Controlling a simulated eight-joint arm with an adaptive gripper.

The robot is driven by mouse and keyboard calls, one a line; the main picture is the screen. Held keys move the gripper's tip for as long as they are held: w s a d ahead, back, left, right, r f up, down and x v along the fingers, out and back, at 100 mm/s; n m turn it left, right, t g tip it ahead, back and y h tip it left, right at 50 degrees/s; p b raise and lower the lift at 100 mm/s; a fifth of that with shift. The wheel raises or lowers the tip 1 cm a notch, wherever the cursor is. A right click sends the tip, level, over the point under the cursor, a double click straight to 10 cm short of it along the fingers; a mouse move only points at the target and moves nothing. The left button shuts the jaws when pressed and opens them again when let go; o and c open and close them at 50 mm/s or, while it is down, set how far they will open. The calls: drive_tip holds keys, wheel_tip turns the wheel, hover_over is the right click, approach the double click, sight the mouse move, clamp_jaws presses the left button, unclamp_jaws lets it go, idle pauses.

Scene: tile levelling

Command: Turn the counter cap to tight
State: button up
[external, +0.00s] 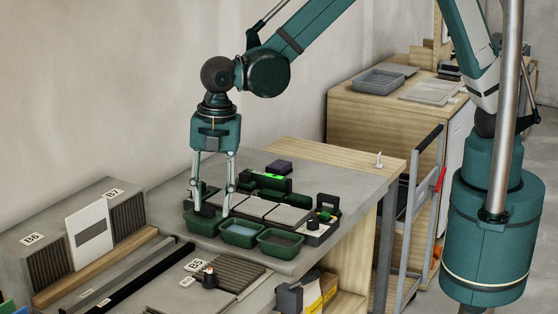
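My gripper (211,210) points down over the left end of the grey worktop (350,185), its two long fingers apart. The fingertips are near the left dark green bin and the dark fixture holding grey tiles (255,207); nothing shows between them, and I cannot tell if they touch anything. I cannot tell for certain which part is the counter cap. A small dark round knob with green (323,216) sits at the fixture's right end. No tight marking is legible.
Green bins (280,243) line the worktop's front edge. A purple-black box (279,167) and a lit green display (268,177) are behind the fixture. A small white piece (379,160) stands at the back right. Racks of tiles (128,217) are at left.

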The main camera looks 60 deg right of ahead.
sight(210, 271)
drive_tip(key=s+a+f+n, duration=0.1)
drive_tip(key=a+f, duration=0.1)
drive_tip(key=a, duration=0.1)
drive_tip(key=s+a+f+n+p, duration=0.1)
drive_tip(key=s+a, duration=0.1)
drive_tip(key=a, duration=0.1)
drive_tip(key=s+a+f+n+p, duration=0.1)
drive_tip(key=s+a+f, duration=0.1)
drive_tip(key=a, duration=0.1)
drive_tip(key=shift+a+f+n+g+h, duration=0.25)
drive_tip(key=shift+f+n+g+h, duration=0.05)
drive_tip(key=shift+g+h, duration=0.1)
drive_tip(key=shift+f, duration=0.15)
drive_tip(key=shift+f+p, duration=0.45)
drive_tip(key=shift+f, duration=3.25)
drive_tip(key=shift+w, duration=0.1)
drive_tip(key=c, duration=0.9)
